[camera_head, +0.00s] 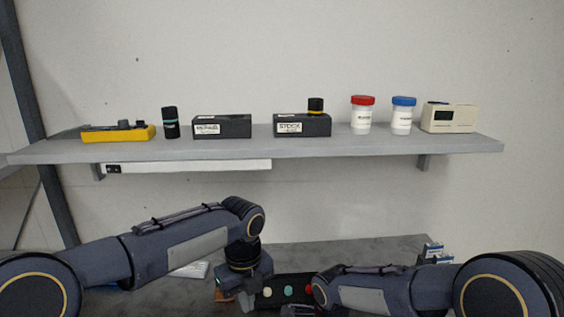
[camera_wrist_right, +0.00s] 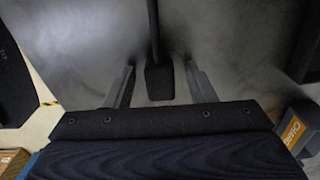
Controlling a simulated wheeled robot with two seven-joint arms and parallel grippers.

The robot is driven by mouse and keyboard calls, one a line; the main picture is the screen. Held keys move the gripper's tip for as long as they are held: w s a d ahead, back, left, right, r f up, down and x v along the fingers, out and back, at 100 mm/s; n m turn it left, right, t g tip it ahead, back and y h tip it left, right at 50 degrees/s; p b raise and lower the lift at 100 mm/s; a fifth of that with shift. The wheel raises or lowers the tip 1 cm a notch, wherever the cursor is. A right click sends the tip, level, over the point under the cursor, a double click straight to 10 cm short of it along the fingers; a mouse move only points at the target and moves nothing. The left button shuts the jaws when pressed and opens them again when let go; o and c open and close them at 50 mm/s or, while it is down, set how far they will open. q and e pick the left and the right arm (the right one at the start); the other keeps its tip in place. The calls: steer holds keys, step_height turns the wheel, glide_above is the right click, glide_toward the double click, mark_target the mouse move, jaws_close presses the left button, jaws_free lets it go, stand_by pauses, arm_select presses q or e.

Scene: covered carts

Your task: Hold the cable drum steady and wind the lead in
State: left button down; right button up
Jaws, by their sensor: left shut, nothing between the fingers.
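My left gripper (camera_head: 246,300) is low in the head view, shut and empty, left of a dark panel with coloured round buttons (camera_head: 289,291). My right gripper (camera_wrist_right: 158,88) shows in the right wrist view with its two fingers apart. A black bar with a thicker block at its end (camera_wrist_right: 159,80) stands between those fingers, with a gap on each side. I cannot tell whether this bar belongs to the cable drum. I cannot make out the drum or the lead in either view. My right fingertips are hidden in the head view.
A wall shelf (camera_head: 355,148) holds a yellow tool (camera_head: 118,134), dark boxes (camera_head: 222,127), jars (camera_head: 362,116) and a cream device (camera_head: 449,118). The grey worktop (camera_head: 330,254) below is partly hidden by my arms.

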step_height(320, 180, up, 12)
steer(key=f, duration=0.1)
arm_select(q)
steer(key=s+a+r+n+t+h, duration=0.2)
steer(key=s+a+r+n, duration=0.2)
steer(key=s+a+n, duration=0.9)
arm_select(e)
steer(key=s+d+r+n+t+y, duration=0.2)
steer(key=s+d+r+n+y, duration=0.15)
steer(key=s+d+n, duration=0.65)
arm_select(q)
steer(key=s+f+n+t+h, duration=0.1)
steer(key=s+f+n+t, duration=0.2)
steer(key=s+n, duration=0.9)
step_height(320, 180, down, 2)
steer(key=n, duration=0.6)
steer(key=shift+t+h, duration=0.3)
steer(key=shift+h, duration=0.1)
arm_select(e)
steer(key=s+f+n+t, duration=0.3)
steer(key=s+n, duration=0.3)
steer(key=s, duration=0.5)
steer(key=shift+s+d+t, duration=0.15)
steer(key=shift+d+t, duration=0.15)
steer(key=shift+d, duration=0.1)
arm_select(q)
steer(key=shift+a, duration=0.1)
arm_select(e)
steer(key=shift+r, duration=0.1)
